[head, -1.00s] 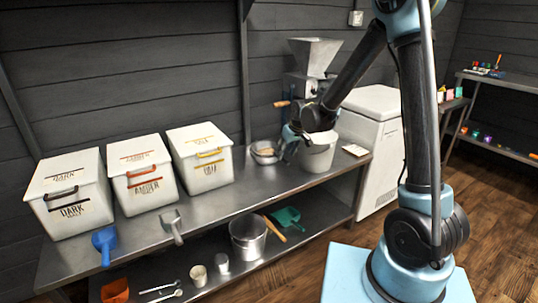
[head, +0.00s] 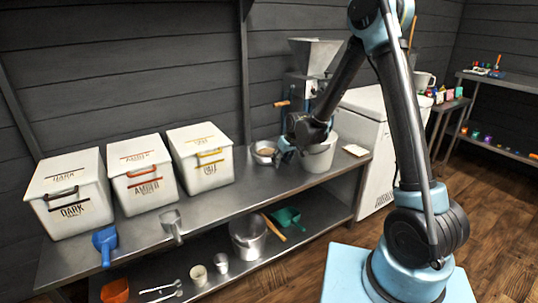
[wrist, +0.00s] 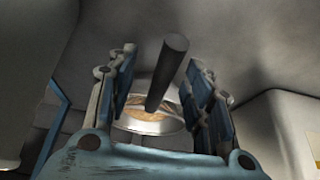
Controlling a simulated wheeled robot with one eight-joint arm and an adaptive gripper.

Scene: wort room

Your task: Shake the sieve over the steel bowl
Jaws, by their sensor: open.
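My gripper (head: 281,157) is at the right side of a small round metal vessel (head: 263,147) with tan grain-like contents on the steel bench. In the wrist view my gripper (wrist: 162,60) is open, with a dark rod-like handle (wrist: 167,72) between its fingers. The fingers do not appear to close on the handle.
Three white bins (head: 202,165) and two scoops (head: 105,240) are to the left. A pot (head: 247,238) sits on the lower shelf. Bare bench (head: 225,195) lies in front of the vessel.

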